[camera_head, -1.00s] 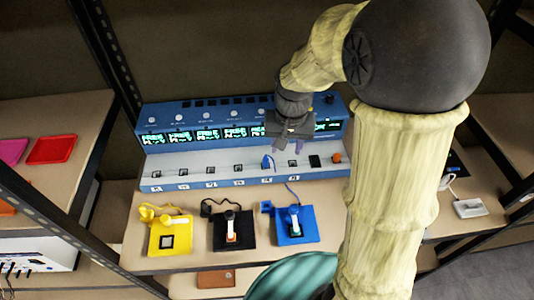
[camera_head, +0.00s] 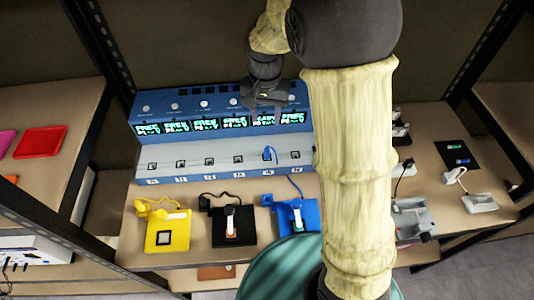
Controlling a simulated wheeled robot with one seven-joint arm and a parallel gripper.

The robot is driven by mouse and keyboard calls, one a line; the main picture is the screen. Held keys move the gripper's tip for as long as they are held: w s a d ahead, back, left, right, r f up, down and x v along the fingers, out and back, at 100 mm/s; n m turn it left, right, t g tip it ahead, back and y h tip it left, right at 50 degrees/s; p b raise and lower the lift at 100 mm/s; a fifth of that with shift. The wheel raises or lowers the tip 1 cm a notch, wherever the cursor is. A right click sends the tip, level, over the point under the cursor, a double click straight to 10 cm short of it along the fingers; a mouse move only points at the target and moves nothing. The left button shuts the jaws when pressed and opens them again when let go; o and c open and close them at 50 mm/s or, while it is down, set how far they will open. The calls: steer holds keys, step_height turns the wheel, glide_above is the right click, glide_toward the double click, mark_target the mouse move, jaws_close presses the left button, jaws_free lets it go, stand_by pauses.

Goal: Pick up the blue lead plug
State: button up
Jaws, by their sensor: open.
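The blue lead plug (camera_head: 269,153) stands upright in a socket on the pale ledge of the blue console (camera_head: 205,157). My gripper (camera_head: 266,107) is open and empty, pointing down. It appears above and behind the plug in the picture, in front of the console's lit screens, and apart from the plug.
A yellow pad (camera_head: 157,239) and a black pad (camera_head: 222,237), each with a corded lead, lie on the table in front of the console. Other sockets along the ledge look empty. Grey devices (camera_head: 412,219) stand right of my arm. Black shelf posts (camera_head: 115,60) flank the table.

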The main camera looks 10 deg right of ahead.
glide_toward(267, 150)
steer(key=f, duration=0.5)
steer(key=shift+s+a, duration=0.1)
steer(key=shift+a, duration=0.2)
steer(key=shift+w+d+f+p, duration=0.15)
steer(key=shift+d+f+p, duration=0.05)
steer(key=shift+f, duration=1.15)
steer(key=shift+w+d+f+p, duration=0.15)
steer(key=shift+f, duration=1.2)
steer(key=shift+s, duration=0.1)
steer(key=shift+s+a+r, duration=0.1)
steer(key=shift+a, duration=0.05)
jaws_close()
